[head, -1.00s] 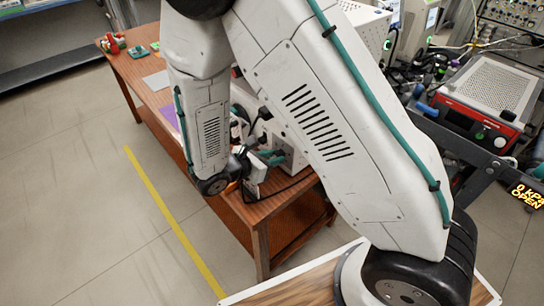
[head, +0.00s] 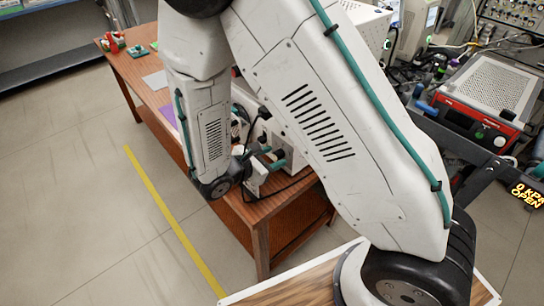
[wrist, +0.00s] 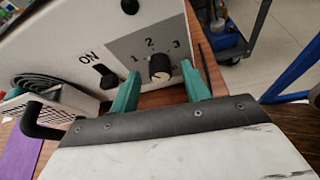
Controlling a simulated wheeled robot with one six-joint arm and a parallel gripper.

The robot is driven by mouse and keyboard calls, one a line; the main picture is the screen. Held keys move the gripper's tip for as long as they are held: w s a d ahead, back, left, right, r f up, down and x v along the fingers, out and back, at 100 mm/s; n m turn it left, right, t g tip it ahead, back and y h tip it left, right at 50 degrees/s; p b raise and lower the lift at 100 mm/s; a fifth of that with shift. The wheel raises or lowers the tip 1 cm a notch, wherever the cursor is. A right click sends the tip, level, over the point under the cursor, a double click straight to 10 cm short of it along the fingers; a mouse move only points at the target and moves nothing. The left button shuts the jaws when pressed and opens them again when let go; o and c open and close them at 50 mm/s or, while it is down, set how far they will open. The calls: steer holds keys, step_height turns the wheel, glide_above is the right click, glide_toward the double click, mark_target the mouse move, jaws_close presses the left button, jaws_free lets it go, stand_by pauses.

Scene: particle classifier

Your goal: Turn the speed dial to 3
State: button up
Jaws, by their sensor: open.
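The speed dial (wrist: 159,68) is a small round knob with a dark side and a pale face. It sits on a grey panel (wrist: 124,48) marked 1, 2 and 3, on the white machine (wrist: 62,42). I cannot tell clearly which number it points to. My gripper (wrist: 160,72) is open, with one teal finger on each side of the dial and a visible gap to it. In the head view my gripper (head: 272,160) is at the machine (head: 292,148), and the dial is hidden there.
A black rocker switch (wrist: 107,76) marked ON is left of the dial. A black bent handle (wrist: 42,122) and a vented box (wrist: 70,98) are at the left. The machine stands on a wooden table (head: 262,217). Open floor (head: 90,200) lies to the left.

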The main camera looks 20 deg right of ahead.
steer(key=v, duration=0.7)
steer(key=shift+a, duration=0.25)
steer(key=shift+r, duration=0.1)
